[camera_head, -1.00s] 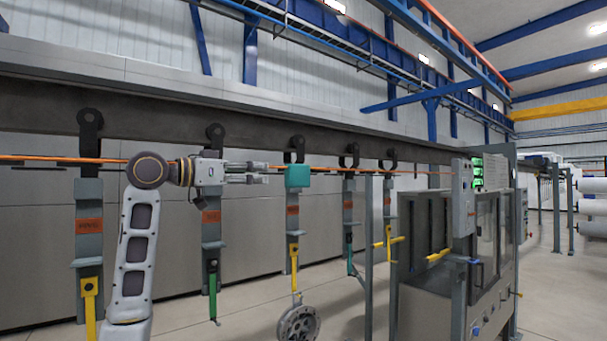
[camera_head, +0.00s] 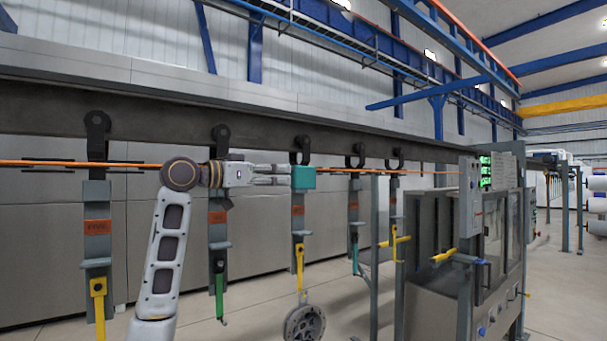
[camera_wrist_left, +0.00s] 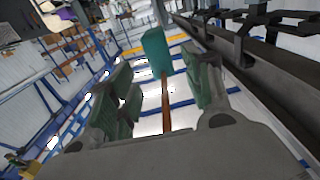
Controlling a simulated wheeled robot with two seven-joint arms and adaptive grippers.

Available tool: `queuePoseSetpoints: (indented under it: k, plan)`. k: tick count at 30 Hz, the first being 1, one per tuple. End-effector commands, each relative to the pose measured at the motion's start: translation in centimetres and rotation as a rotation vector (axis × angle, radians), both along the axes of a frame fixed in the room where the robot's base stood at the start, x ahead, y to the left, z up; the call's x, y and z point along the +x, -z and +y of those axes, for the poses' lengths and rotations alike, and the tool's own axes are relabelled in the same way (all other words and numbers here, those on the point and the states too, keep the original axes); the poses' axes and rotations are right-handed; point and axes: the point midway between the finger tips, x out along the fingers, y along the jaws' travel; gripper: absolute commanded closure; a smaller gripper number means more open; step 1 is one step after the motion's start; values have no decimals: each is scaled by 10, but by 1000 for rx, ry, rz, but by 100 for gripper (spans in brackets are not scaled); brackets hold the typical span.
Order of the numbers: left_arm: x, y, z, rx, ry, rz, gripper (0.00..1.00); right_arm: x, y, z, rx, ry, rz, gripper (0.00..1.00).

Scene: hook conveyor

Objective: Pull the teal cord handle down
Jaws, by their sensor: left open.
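The teal cord handle (camera_head: 303,178) is a small block on the orange cord (camera_head: 130,164) that runs along the front of the hanging hooks. My left gripper (camera_head: 289,175) is open and level with the handle, just to its left, with its fingertips at or very near the handle's left side. In the left wrist view the teal handle (camera_wrist_left: 156,52) appears ahead, between and beyond the two open fingers (camera_wrist_left: 158,92). The cord passes between the fingers there. I cannot tell whether the fingertips touch the handle. My right gripper is not in view.
Grey hangers with orange labels hang from the dark overhead rail (camera_head: 260,137); yellow and green hooks hang below them. A round metal part (camera_head: 304,323) hangs under the handle's hanger. A grey machine cabinet (camera_head: 440,250) with yellow bars stands to the right.

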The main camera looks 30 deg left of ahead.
Motion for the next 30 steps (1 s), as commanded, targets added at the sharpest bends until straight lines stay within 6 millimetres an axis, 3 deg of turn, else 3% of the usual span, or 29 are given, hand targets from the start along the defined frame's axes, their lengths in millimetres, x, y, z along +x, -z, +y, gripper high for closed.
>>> queuePoseSetpoints:
  k: [18, 30]
  plan:
    - [72, -2, -30, -1, 0, -1, 50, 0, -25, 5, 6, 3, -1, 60]
    - [84, 0, -35, 1, -1, 0, 50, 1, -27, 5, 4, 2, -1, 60]
